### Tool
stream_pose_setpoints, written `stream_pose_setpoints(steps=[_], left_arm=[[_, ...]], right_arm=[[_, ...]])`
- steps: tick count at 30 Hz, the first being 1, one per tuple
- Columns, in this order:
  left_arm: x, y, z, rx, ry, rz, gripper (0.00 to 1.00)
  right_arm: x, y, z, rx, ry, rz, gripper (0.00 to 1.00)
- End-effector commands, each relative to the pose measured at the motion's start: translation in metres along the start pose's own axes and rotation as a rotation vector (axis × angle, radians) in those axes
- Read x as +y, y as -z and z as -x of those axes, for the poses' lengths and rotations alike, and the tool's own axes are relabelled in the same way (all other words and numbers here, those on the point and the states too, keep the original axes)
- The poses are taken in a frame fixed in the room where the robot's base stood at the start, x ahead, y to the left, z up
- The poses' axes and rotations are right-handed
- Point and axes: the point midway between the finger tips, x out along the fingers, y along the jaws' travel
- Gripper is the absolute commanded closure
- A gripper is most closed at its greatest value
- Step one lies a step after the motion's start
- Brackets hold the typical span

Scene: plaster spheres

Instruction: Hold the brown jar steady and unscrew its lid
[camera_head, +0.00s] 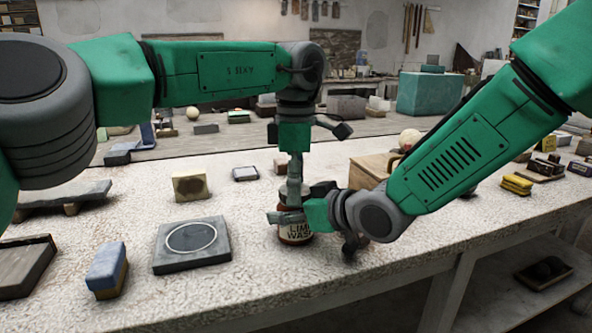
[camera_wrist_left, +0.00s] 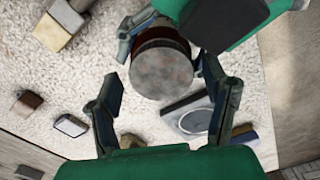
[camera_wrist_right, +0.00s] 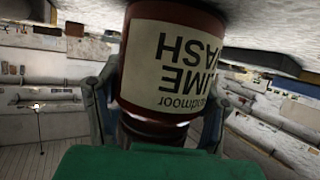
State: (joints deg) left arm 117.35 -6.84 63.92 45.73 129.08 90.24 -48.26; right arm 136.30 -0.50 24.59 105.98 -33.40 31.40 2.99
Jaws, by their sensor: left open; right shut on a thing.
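The brown jar (camera_head: 296,234) has a cream label reading "LIME WASH" and is upright at the bench. It fills the middle of the right wrist view (camera_wrist_right: 172,60), upside down there. My right gripper (camera_head: 288,216) is shut on the jar's side. Its two fingers flank the jar in the right wrist view (camera_wrist_right: 158,110). The grey, mottled round lid (camera_wrist_left: 161,69) is on the jar in the left wrist view. My left gripper (camera_head: 294,188) points down above the jar. Its fingers (camera_wrist_left: 168,95) are open and apart from the lid. My arms hide part of the jar in the head view.
A dark slab with a pale ring (camera_head: 166,260) lies left of the jar, with a blue-topped block (camera_head: 107,262) nearer the front. A wooden box (camera_head: 370,169) is close behind my right arm.

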Motion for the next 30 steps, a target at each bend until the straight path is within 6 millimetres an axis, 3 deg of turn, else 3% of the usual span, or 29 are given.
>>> stream_pose_setpoints(steps=[9,10,14,18,25,30], left_arm=[[-0.0002,-0.0001,-0.0041,0.0,0.0,0.0,0.32],[-0.0002,-0.0001,-0.0041,0.0,0.0,0.0,0.39],[-0.0001,-0.0001,-0.004,0.0,0.0,0.0,0.84],[0.0002,0.0,-0.0039,-0.001,-0.001,0.015,0.84],[0.0005,0.0,-0.0036,-0.001,-0.002,0.25,0.84],[0.0008,0.0001,-0.0033,-0.002,-0.003,0.295,0.84]], right_arm=[[-0.0004,-0.0036,-0.0001,-0.007,0.001,-0.003,1.0],[-0.0004,-0.0036,-0.0001,-0.007,0.001,-0.003,1.0],[-0.0004,-0.0037,-0.0001,-0.007,0.001,-0.003,1.0],[-0.0006,-0.0036,-0.0001,-0.007,0.001,-0.002,1.0],[-0.0009,-0.0036,-0.0002,-0.007,0.002,-0.002,1.0],[-0.0011,-0.0035,-0.0002,-0.007,0.002,-0.001,1.0]])
